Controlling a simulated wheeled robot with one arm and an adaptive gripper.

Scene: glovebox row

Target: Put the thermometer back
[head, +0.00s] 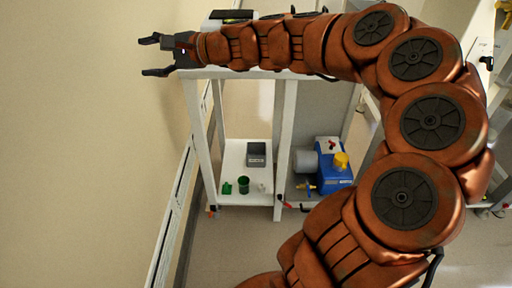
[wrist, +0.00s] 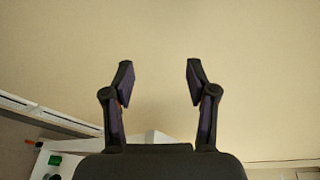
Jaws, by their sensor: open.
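I cannot make out a thermometer in either view. My gripper (head: 151,56) is at the upper left of the head view, at the end of my outstretched arm. Its two dark fingers are spread, with nothing between them, in front of the bare beige wall. The wrist view shows the open fingers (wrist: 159,76) with only wall behind them. My arm hides much of the white stand's top, so anything lying there is partly covered.
A white stand (head: 190,118) is below my gripper. A blue pump (head: 334,170) stands to the right. A white rail (head: 168,225) runs along the wall.

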